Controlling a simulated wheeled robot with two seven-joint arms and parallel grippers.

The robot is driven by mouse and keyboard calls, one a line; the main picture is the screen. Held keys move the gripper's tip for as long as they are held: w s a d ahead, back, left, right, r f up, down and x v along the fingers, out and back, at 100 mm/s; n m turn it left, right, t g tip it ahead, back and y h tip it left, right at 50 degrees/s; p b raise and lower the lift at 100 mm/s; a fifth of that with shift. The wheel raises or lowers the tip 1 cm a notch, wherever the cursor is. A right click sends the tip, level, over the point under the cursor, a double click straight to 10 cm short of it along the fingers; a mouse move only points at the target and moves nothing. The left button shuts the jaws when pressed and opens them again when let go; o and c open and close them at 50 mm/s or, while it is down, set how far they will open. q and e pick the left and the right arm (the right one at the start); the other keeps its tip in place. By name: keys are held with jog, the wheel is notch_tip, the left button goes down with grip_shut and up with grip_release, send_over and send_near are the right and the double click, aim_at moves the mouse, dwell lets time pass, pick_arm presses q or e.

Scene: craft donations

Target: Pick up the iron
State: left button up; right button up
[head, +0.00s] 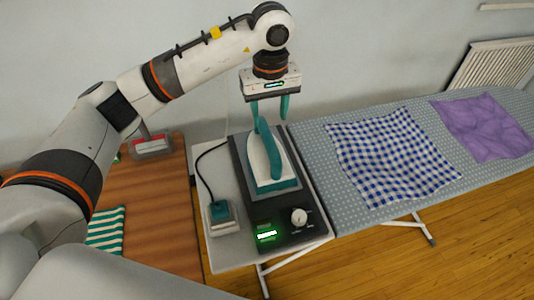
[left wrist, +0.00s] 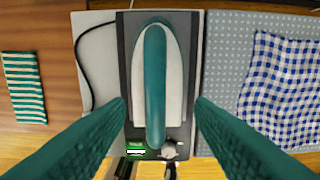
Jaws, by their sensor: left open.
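The iron (head: 262,171), white with a teal handle and teal base edge, stands on a dark base unit (head: 255,213) with a dial and a lit green display. My left gripper (head: 270,107) is open and points down just above the iron, at the far end of its handle. In the left wrist view the iron's handle (left wrist: 155,85) runs lengthwise between the two teal fingers (left wrist: 158,108), with a gap on each side. Nothing is held. My right gripper is not in view.
A dotted ironing board (head: 310,142) to the right carries a blue checked cloth (head: 390,155) and a purple cloth (head: 487,126). A small grey box (head: 221,226) with a black cord sits left of the base. A wooden table (head: 165,205) holds a green striped cloth (head: 106,231).

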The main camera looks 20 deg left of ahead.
aim_at(266, 133)
pick_arm(q)
notch_tip(266, 133, down, 3)
jog(key=shift+r+p, duration=0.1)
jog(key=shift+p, duration=0.25)
jog(key=f+p, duration=0.1)
jog(key=f, duration=0.2)
jog(key=f+p, duration=0.1)
jog(key=shift+s+a+f+p, duration=0.25)
jog(key=shift+a+f+p, duration=0.05)
jog(key=shift+f, duration=0.4)
grip_shut()
jog(key=shift+w+r, duration=0.15)
jog(key=shift+w, duration=0.05)
